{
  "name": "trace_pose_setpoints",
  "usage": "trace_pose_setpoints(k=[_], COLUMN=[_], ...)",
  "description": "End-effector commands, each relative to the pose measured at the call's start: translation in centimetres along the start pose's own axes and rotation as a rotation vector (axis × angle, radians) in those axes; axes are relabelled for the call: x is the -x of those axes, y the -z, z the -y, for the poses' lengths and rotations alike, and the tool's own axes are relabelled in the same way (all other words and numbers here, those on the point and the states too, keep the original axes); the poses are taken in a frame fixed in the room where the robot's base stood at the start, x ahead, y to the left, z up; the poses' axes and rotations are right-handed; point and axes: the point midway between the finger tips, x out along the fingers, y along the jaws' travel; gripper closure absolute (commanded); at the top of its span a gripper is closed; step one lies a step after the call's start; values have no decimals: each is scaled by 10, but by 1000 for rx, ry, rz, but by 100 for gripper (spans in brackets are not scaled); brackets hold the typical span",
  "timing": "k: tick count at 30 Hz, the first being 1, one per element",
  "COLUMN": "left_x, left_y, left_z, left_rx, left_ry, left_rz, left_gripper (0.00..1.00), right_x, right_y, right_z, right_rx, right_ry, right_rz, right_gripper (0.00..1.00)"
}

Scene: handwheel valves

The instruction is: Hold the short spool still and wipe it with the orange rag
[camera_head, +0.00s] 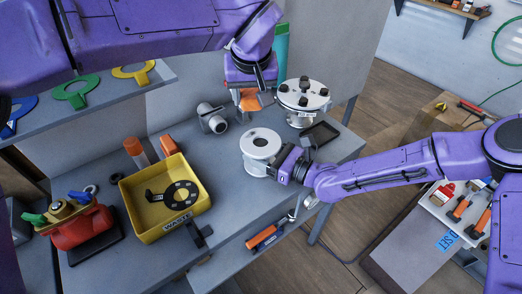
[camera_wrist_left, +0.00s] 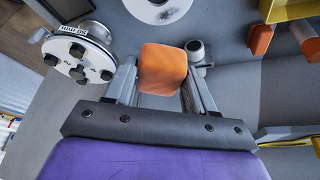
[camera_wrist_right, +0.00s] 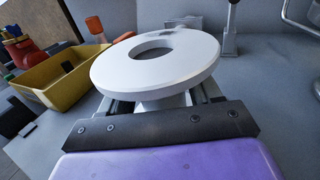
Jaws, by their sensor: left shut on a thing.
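The short spool (camera_head: 261,143), white with round flanges, stands upright on the grey bench. My right gripper (camera_head: 283,165) is at its near right side. In the right wrist view the spool's top flange (camera_wrist_right: 120,75) fills the middle, with my right gripper's fingers (camera_wrist_right: 165,102) on either side of the neck below it. The flange hides the fingertips, so I cannot tell whether they press on the neck. My left gripper (camera_head: 250,97) is shut on the orange rag (camera_wrist_left: 163,70), held behind the spool and apart from it.
A taller flanged piece with black knobs (camera_head: 303,97) stands right of the rag. A small grey fitting (camera_head: 212,118) lies to the left. A dark tray (camera_head: 321,133) lies near the right edge.

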Motion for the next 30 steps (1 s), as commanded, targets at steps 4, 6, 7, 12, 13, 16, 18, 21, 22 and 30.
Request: trace_pose_setpoints(k=[4, 6, 7, 12, 13, 16, 18, 21, 22, 30], left_x=[0, 0, 0, 2, 2, 5, 6, 5, 5, 5], left_y=[0, 0, 0, 1, 1, 2, 2, 2, 2, 2], left_z=[0, 0, 0, 0, 0, 0, 0, 0, 0, 0], left_rx=[0, 0, 0, 0, 0, 0, 0, 0, 0, 0], left_ry=[0, 0, 0, 0, 0, 0, 0, 0, 0, 0], left_rz=[0, 0, 0, 0, 0, 0, 0, 0, 0, 0], left_gripper=[70, 70, 70, 70, 70, 70, 70, 70, 70, 70], right_x=[0, 0, 0, 2, 2, 6, 8, 8, 8, 8], right_y=[0, 0, 0, -1, -1, -1, -1, 0, 0, 0], right_z=[0, 0, 0, 0, 0, 0, 0, 0, 0, 0], right_rx=[0, 0, 0, 0, 0, 1, 0, 0, 0, 0], right_ry=[0, 0, 0, 0, 0, 0, 1, 0, 0, 0], right_rz=[0, 0, 0, 0, 0, 0, 0, 0, 0, 0], right_gripper=[14, 14, 14, 14, 14, 14, 14, 14, 14, 14])
